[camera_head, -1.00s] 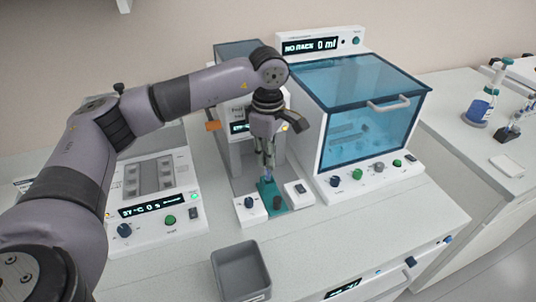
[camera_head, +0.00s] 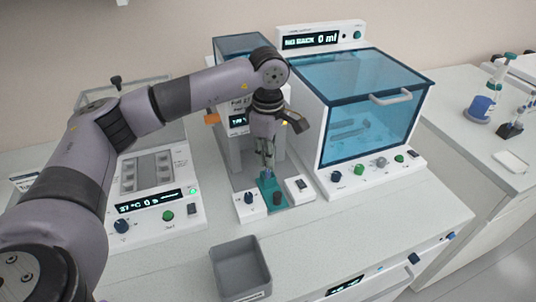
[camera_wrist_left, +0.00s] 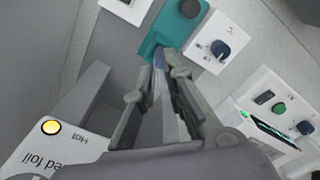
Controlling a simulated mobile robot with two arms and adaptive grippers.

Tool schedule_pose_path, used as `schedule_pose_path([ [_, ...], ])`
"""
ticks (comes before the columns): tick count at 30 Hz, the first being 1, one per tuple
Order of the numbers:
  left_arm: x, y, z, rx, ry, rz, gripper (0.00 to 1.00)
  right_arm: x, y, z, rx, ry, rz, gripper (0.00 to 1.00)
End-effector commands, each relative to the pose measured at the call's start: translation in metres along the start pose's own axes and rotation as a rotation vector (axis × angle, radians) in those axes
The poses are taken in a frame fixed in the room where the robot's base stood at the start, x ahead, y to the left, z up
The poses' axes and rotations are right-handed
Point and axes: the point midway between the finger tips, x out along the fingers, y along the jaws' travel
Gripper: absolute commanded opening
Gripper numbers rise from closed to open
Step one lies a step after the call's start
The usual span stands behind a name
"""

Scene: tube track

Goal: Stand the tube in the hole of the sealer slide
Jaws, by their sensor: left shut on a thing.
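My left gripper (camera_head: 267,163) points straight down over the teal sealer slide (camera_head: 269,186) at the front of the sealer. It is shut on a slim tube (camera_wrist_left: 158,68), pale and bluish, which shows between the fingers in the left wrist view. The tube's lower end is at the slide's edge in that view. The hole is hidden behind the fingers and tube, so I cannot tell whether the tube is in it. The teal slide (camera_wrist_left: 157,42) also shows in the wrist view, with a dark round knob (camera_wrist_left: 190,8) on it. My right gripper is not in view.
The sealer's white panels with a blue knob (camera_head: 249,198) and a switch (camera_head: 301,185) flank the slide. A blue-lidded cabinet (camera_head: 365,110) stands close on the right, a heater block unit (camera_head: 160,215) on the left. A grey open bin (camera_head: 241,268) stands in front.

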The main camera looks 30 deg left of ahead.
Motion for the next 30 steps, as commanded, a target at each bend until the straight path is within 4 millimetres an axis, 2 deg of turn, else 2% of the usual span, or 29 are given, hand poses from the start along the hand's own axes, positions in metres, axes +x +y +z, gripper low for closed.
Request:
schedule_pose_path([
  [30, 0.01, 0.0, 0.0, 0.0, 0.0, 0.0, 0.0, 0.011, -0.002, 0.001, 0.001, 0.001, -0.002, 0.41],
])
